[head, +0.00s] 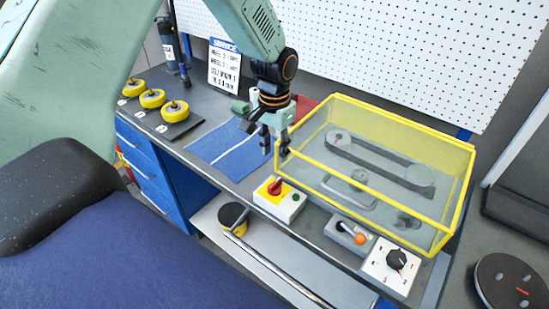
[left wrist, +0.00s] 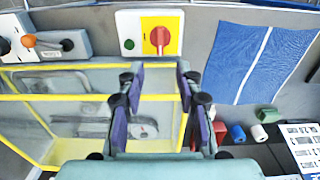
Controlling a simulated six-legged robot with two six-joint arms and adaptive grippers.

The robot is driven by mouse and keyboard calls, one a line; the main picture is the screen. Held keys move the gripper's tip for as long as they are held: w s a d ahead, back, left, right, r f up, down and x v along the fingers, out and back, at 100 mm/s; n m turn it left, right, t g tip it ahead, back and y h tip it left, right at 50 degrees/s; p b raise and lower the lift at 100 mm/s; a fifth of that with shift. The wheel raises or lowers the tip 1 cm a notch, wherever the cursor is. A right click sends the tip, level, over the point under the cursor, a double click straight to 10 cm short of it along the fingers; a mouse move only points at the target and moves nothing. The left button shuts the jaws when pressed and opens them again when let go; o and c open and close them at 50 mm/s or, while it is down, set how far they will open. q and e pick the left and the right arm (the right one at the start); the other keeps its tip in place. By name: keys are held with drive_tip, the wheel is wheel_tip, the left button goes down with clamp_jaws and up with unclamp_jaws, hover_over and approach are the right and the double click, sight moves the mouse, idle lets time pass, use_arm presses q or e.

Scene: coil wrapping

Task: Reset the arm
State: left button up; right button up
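My left arm comes in from the upper left in the head view, and its gripper (head: 274,146) hangs over the bench at the left end of the yellow-framed clear guard (head: 458,200). In the left wrist view the two fingers of the left gripper (left wrist: 158,82) stand well apart, with nothing between them. I cannot tell whether the gripper touches the guard. My right gripper is in neither view.
A red rotary switch box (head: 281,198), an orange-knobbed lever box (head: 350,235) and a black dial plate (head: 392,266) line the bench front. A blue cloth (head: 222,148) lies left of the gripper. Yellow wheels (head: 152,98) stand farther left. A white pegboard (head: 400,45) rises behind.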

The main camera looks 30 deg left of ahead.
use_arm(q)
drive_tip(key=shift+r, duration=0.15)
idle(0.4)
drive_tip(key=s+d+f, duration=0.3)
drive_tip(key=s+f, duration=0.3)
drive_tip(key=f, duration=0.1)
drive_tip(key=s+d+f, duration=0.4)
drive_tip(key=s+f, duration=0.3)
drive_tip(key=s+d+f+n, duration=0.1)
drive_tip(key=s+f, duration=0.2)
drive_tip(key=s, duration=1.7)
wheel_tip(320, 180, down, 25)
drive_tip(key=w+b, duration=0.1)
drive_tip(key=b, duration=2.3)
drive_tip(key=shift+d+b, duration=0.2)
drive_tip(key=shift+b, duration=0.15)
drive_tip(key=shift+r, duration=0.1)
